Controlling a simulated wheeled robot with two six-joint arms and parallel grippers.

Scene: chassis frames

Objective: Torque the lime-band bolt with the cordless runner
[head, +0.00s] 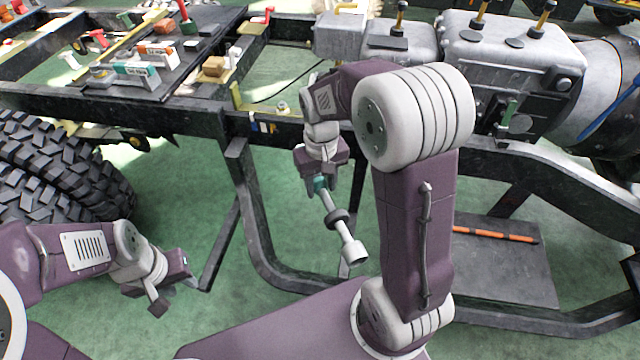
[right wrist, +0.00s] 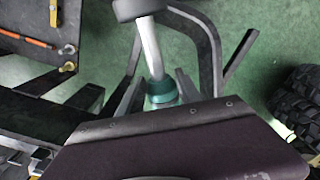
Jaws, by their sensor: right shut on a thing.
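My right gripper (head: 319,182) is shut on a grey long-shafted tool (head: 331,205) with a teal collar, a dark ring and a socket-like end. The tool points down and right in the head view, in open air over the green floor. In the right wrist view the tool (right wrist: 151,50) stands between the fingers of the right gripper (right wrist: 161,92), the teal part at the fingertips. I cannot tell for sure that it is the cordless runner. My left gripper (head: 170,290) is low at the left, apart from the frame; its finger gap is unclear. I cannot make out a lime-band bolt.
A black chassis frame (head: 190,108) crosses the view, with a grey gearbox (head: 505,60) at right and a big tyre (head: 55,165) at left. A dark tray (head: 175,70) holds boxes and small parts. An orange-striped bar (head: 495,235) lies on a dark plate. The floor between is clear.

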